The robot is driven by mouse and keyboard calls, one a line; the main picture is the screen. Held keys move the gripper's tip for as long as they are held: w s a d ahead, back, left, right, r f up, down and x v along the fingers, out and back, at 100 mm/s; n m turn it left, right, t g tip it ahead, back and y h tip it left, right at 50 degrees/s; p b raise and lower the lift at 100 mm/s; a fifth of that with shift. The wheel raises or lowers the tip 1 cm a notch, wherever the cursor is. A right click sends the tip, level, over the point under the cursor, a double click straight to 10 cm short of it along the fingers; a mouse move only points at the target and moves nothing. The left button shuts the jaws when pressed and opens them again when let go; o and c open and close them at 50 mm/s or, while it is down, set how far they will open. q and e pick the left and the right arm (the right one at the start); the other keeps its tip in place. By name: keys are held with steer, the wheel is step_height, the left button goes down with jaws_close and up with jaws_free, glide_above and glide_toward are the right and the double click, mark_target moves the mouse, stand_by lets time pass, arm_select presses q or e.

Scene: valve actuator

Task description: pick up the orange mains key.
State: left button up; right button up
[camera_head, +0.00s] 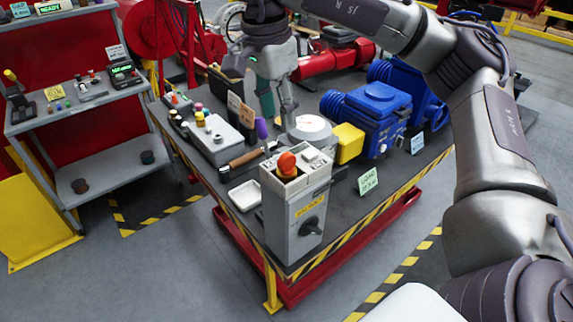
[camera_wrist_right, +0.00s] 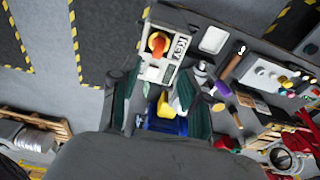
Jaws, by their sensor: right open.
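An orange-red piece (camera_head: 287,163), which looks like the mains key, sits on top of the grey control box (camera_head: 280,215) at the table's near end. Its exact shape is too small to tell. In the right wrist view it shows as an orange piece (camera_wrist_right: 157,44) with yellow around it, beyond my fingertips. My right gripper (camera_head: 276,108) points down over the middle of the table, behind the control box and apart from it. Its fingers are spread and empty; they also show in the right wrist view (camera_wrist_right: 160,98). My left gripper is not in view.
A yellow block (camera_head: 348,143), blue valve actuator (camera_head: 375,112) and round white-topped part (camera_head: 310,128) stand near my right gripper. A wooden-handled tool (camera_head: 247,158), white tray (camera_head: 245,195) and grey button box (camera_head: 215,138) lie left. A green card (camera_head: 368,181) stands at the right edge.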

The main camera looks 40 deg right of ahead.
glide_above(286, 154)
steer(key=a, duration=0.1)
step_height(286, 154, down, 5)
steer(key=shift+a, duration=0.1)
steer(key=shift+s+f, duration=0.15)
steer(key=shift+f, duration=0.5)
steer(key=f, duration=0.1)
steer(key=d+f+p, duration=0.1)
steer(key=f, duration=0.1)
steer(key=shift+d+f, duration=0.2)
steer(key=shift+f, duration=0.45)
steer(key=shift+c, duration=1.1)
jaws_close()
